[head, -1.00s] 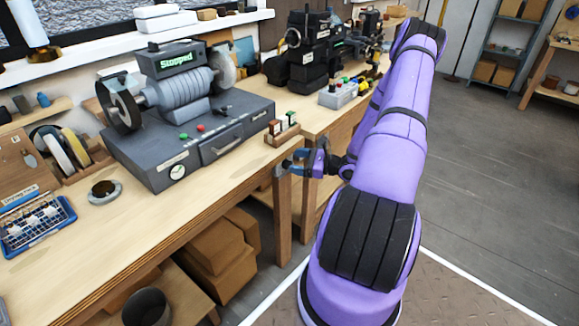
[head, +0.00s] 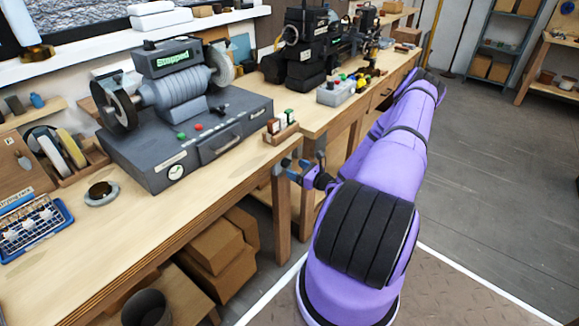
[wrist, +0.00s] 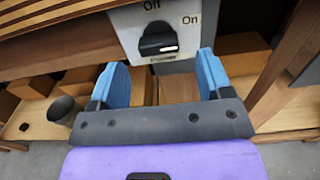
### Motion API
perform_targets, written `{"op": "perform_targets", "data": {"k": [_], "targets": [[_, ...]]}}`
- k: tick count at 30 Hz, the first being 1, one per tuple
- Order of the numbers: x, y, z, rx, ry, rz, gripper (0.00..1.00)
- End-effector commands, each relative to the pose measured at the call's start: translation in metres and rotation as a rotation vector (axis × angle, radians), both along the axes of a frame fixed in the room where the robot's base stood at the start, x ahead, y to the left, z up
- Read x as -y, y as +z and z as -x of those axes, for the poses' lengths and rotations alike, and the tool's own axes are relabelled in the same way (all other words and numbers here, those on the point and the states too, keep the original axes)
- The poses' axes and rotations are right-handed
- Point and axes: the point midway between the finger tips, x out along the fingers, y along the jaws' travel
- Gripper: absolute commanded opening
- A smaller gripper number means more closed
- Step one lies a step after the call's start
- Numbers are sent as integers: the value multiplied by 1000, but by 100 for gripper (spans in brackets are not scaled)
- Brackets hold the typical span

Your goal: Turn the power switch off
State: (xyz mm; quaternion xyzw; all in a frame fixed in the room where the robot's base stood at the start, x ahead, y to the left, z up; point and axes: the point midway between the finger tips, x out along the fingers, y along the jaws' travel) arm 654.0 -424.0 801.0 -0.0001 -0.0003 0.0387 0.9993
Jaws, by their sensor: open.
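The power switch (wrist: 158,42) shows in the wrist view as a black rotary knob on a pale grey plate, with "Off" above it and "On" to its right. The knob lies roughly level, with a white mark at its right end on the "On" side. My gripper (wrist: 160,62) is open, its two blue fingers spread wide with nothing between them. The knob lies ahead of the fingers, roughly centred on the gap; I cannot tell the exact distance. In the head view my gripper (head: 290,166) is by the bench's front edge, and the switch is not visible.
A grey machine (head: 185,150) with a green "Stopped" display stands on the wooden bench (head: 130,235). A small wooden rack (head: 280,135) sits near the bench corner. Cardboard boxes (head: 215,245) lie beneath. Bench legs (head: 281,205) stand close to my gripper.

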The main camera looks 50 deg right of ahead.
Motion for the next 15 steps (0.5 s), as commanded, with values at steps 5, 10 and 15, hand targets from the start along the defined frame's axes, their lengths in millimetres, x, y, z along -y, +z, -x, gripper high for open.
{"op": "perform_targets", "data": {"k": [5,10,15], "targets": [[-2,0,-25,1,1,1,72],[-3,0,-36,-1,1,0,72],[-3,0,-39,0,1,0,72]]}}
